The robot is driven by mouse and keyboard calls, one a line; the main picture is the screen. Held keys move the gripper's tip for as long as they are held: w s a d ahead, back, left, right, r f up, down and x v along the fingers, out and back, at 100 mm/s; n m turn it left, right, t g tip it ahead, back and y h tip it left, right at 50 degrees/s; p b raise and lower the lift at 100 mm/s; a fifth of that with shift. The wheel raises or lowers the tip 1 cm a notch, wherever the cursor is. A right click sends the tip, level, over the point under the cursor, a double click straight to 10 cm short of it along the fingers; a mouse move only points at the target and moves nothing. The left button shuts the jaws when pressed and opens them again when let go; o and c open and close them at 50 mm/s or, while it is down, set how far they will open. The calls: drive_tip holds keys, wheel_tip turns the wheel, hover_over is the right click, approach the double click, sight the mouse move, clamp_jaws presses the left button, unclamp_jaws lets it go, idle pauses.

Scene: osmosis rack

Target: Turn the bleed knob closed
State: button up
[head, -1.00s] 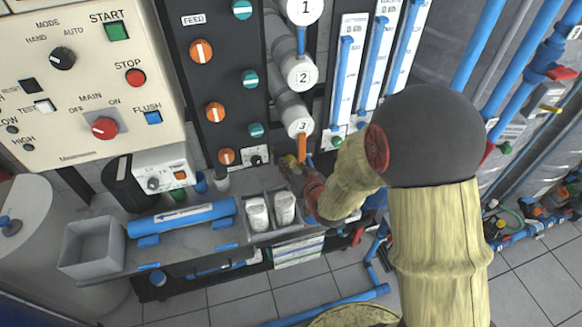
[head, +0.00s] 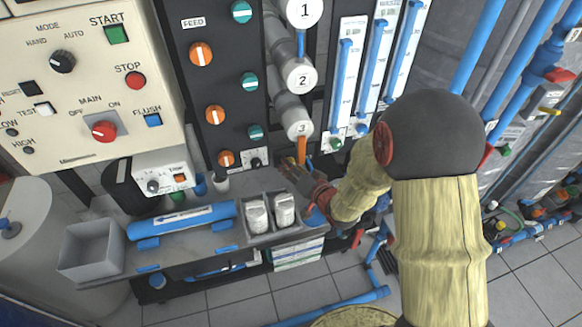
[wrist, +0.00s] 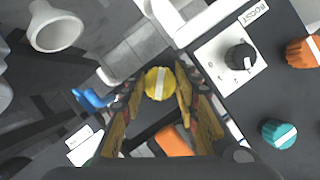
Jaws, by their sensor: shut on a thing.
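A round yellow knob (wrist: 159,83) with a white stripe across its face shows in the wrist view, between the tips of my gripper (wrist: 159,90). It appears to be the bleed knob, but I see no label on it. The two fingers are shut on it, one on each side. The stripe runs nearly upright in the wrist view. In the head view my gripper (head: 290,168) reaches in just below the grey cylinder marked 3 (head: 299,124) and the orange pipe (head: 301,150); the knob is mostly hidden there by the gripper.
A black selector marked BOOST (wrist: 240,57), an orange knob (wrist: 302,52) and a teal knob (wrist: 279,133) lie right of the gripper in the wrist view. A tray with two white containers (head: 257,216) sits below the gripper in the head view. Blue pipes stand at right.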

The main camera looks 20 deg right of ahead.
drive_tip(key=o, duration=1.1)
drive_tip(key=shift+c, duration=0.2)
drive_tip(key=shift+o, duration=0.4)
drive_tip(key=v, duration=1.2)
drive_tip(key=shift+r, duration=0.1)
